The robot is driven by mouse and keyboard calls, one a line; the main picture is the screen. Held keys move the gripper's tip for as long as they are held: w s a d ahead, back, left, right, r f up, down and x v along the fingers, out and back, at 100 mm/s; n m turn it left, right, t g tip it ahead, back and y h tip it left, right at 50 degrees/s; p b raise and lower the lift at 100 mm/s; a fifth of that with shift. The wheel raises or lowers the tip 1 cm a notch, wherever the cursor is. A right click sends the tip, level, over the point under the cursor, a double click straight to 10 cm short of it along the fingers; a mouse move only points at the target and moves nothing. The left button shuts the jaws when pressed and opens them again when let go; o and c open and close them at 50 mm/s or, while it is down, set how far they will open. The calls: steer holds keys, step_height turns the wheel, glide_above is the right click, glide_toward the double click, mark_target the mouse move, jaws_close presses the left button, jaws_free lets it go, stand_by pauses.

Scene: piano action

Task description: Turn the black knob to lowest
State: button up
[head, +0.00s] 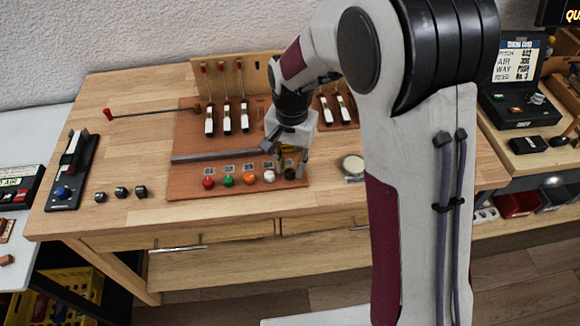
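The black knob (290,174) is at the right end of a row of coloured knobs along the front of the brown wooden board. My gripper (287,158) points down just above and behind it. Its fingers are small and dark here, and whether they touch the knob or how far apart they are I cannot tell. The knob's pointer or setting is too small to read. A small label plate (289,162) behind the knob is partly hidden by my gripper.
Left of the black knob are the white (269,177), orange (250,179), green (228,180) and red (208,183) knobs. A grey bar (210,156) lies behind them. Upright red-tipped levers (222,90) stand farther back. A round pale disc (353,166) sits to the right.

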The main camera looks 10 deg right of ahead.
steer(key=shift+f, duration=0.6)
jaws_close()
